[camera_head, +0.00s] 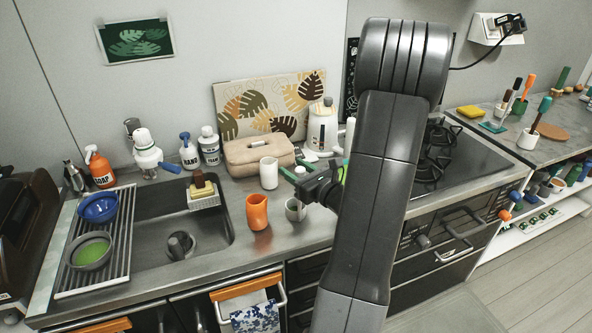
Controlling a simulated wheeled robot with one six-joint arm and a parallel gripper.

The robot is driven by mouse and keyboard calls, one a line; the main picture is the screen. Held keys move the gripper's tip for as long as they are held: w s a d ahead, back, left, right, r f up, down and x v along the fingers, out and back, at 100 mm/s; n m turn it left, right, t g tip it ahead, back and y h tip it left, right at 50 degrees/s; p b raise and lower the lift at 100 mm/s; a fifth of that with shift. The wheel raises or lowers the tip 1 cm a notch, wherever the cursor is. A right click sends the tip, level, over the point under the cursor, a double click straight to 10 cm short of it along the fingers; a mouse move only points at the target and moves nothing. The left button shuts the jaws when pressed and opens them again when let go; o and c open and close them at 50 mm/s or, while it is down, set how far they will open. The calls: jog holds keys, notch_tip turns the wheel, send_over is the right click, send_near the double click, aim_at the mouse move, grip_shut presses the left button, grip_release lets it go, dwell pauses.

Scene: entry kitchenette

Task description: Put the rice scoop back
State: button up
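My arm crosses the right middle of the view and hides part of the counter and stove. My gripper (304,187) is low over the counter, behind a small grey cup (295,210) and right of a white cup (268,173). Its fingers are small and dark, and I cannot tell whether they are open or hold anything. A green piece (288,174) shows just left of it. I cannot pick out the rice scoop for certain. Small white pieces (318,155) lie on the counter before a white canister (322,126), and one of them may be the scoop.
An orange cup (257,211) stands near the counter's front edge. A beige box (258,154) sits before a leaf-patterned board (268,106). The sink (150,222) and drying rack (84,264) are left. A stove (462,152) is right, partly behind my arm.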

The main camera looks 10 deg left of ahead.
dwell(0.3)
jog(key=b+v, duration=0.2)
jog(key=v, duration=1.2)
jog(key=shift+w+f, duration=0.15)
jog(key=shift+w, duration=0.05)
